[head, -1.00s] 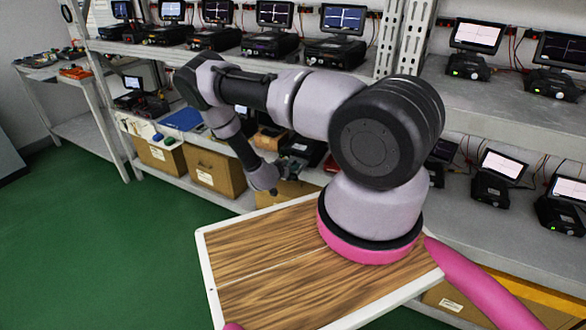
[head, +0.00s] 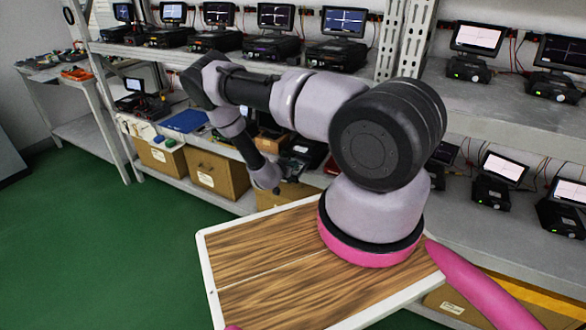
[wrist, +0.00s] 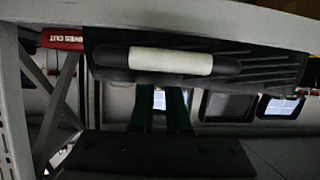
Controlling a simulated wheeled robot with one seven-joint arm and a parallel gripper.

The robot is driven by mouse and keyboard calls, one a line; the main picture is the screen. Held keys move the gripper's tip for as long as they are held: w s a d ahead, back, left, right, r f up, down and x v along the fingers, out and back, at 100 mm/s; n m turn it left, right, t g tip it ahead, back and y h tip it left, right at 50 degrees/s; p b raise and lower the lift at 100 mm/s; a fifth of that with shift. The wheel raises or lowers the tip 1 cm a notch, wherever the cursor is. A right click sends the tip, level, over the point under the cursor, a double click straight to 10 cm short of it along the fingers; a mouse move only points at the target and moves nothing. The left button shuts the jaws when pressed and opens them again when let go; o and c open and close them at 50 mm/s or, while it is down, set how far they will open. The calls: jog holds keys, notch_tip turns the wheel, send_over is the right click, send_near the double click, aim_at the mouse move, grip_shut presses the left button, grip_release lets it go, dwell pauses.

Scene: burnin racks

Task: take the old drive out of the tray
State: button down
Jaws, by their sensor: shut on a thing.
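In the wrist view, my gripper (wrist: 162,90) has its two dark green fingers up against a dark ribbed unit (wrist: 275,66). The fingers are shut on its black handle (wrist: 112,57), which has a white sleeve (wrist: 171,60) around its middle. The fingertips' exact contact is hidden. I cannot tell whether this unit is the old drive or its tray. In the head view, my forearm reaches down to the lower shelf and the fingers are too small to make out. A dark device (head: 304,152) lies just beyond my wrist there.
In the head view, a blue mat (head: 185,121) and cardboard boxes (head: 217,173) are by the lower shelves. Several screen-topped testers (head: 337,50) line the upper shelf. Green floor (head: 90,230) is clear.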

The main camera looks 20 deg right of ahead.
notch_tip(320, 180, up, 13)
jog(key=shift+f, duration=0.2)
dwell(0.4)
